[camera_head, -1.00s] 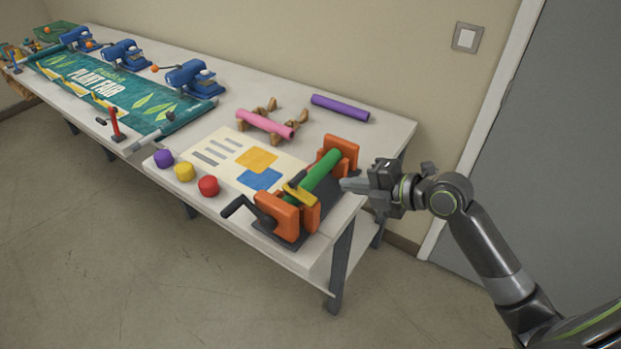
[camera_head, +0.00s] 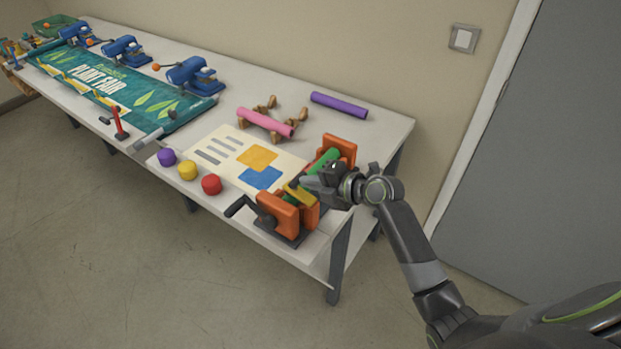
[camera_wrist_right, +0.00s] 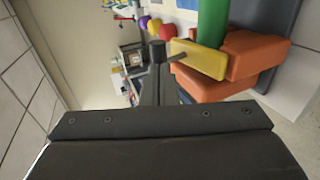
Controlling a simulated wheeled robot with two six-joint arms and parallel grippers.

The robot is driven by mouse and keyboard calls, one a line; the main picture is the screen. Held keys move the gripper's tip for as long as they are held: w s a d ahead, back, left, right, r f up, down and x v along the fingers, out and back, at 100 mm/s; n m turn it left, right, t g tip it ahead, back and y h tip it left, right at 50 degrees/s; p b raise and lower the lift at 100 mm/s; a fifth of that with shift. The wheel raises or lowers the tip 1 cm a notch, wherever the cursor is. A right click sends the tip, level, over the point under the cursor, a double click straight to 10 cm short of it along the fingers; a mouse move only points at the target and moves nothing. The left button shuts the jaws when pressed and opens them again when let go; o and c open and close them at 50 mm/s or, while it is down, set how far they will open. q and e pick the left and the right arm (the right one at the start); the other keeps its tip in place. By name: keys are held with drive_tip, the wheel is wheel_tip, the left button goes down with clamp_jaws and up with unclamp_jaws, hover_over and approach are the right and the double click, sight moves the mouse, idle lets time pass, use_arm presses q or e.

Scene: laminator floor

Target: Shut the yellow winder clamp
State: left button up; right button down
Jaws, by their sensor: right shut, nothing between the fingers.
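The yellow winder clamp (camera_head: 294,190) is on the orange winder (camera_head: 281,213) at the near right end of the table. It also shows in the right wrist view (camera_wrist_right: 200,57), beside the green roll (camera_wrist_right: 211,22). My right gripper (camera_head: 304,184) is shut and empty. Its fingertips are at the clamp in the head view, and in the right wrist view they (camera_wrist_right: 157,55) overlap the clamp's left end; I cannot tell whether they touch. The gripper hides part of the winder and the green roll (camera_head: 325,158). My left gripper is not in view.
A black crank (camera_head: 237,208) sticks out at the winder's near side. Red, yellow and purple knobs (camera_head: 211,184) line the table's front edge. A pink roll (camera_head: 265,122) on stands and a purple roll (camera_head: 339,105) lie behind. The floor in front is clear.

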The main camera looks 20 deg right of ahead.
drive_tip(key=shift+w+a, duration=0.1)
idle(0.3)
drive_tip(key=shift+w+a+r+g, duration=0.1)
drive_tip(key=shift+w+g, duration=0.05)
drive_tip(key=shift+g, duration=0.15)
drive_tip(key=shift+w+a+f+h+b, duration=0.2)
drive_tip(key=shift+w+f+h+b, duration=0.15)
drive_tip(key=shift+b, duration=0.45)
drive_tip(key=shift+a, duration=0.1)
drive_tip(key=shift+r, duration=0.15)
drive_tip(key=shift+r, duration=0.1)
